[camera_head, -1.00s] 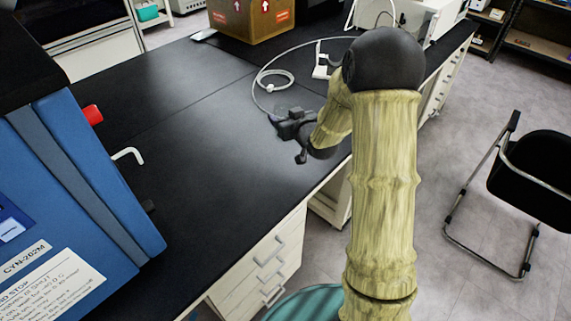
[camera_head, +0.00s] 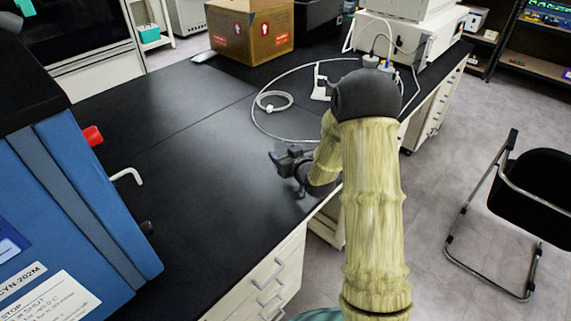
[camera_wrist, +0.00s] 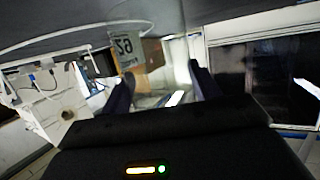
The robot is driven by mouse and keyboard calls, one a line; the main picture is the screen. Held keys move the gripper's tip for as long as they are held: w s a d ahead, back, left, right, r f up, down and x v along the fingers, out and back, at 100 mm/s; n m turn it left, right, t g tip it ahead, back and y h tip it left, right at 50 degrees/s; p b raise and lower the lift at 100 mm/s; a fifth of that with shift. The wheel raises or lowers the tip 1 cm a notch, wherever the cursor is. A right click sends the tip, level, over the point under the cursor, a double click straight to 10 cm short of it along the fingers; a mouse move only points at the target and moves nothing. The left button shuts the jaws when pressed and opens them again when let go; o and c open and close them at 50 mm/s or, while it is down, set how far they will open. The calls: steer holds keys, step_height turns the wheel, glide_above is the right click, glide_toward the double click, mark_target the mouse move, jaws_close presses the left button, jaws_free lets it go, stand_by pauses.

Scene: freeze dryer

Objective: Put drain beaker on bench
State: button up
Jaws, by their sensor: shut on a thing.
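My gripper (camera_head: 279,157) is over the black bench (camera_head: 205,135), near its right edge, with the wrist low and reaching left. In the wrist view its two dark fingers (camera_wrist: 163,88) stand apart, with a clear, glassy thing between them. I take this to be the drain beaker (camera_wrist: 150,101), held by the fingers. Its outline is faint, and it can hardly be made out in the head view. I cannot tell whether its base touches the bench.
A blue machine (camera_head: 85,200) with a red knob and white hooked handle (camera_head: 127,175) stands at left. A coiled white tube (camera_head: 273,101), a cardboard box (camera_head: 250,32) and a white instrument (camera_head: 405,45) are farther back. The bench middle is clear. A black chair (camera_head: 540,180) stands right.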

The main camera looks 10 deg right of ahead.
steer(key=shift+f, duration=2.05)
steer(key=shift+f, duration=0.2)
steer(key=o, duration=1.1)
steer(key=shift+s+r, duration=0.1)
steer(key=shift+r, duration=0.15)
steer(key=b+v, duration=0.1)
steer(key=v, duration=1)
steer(key=shift+s+d, duration=0.15)
steer(key=shift+s, duration=0.25)
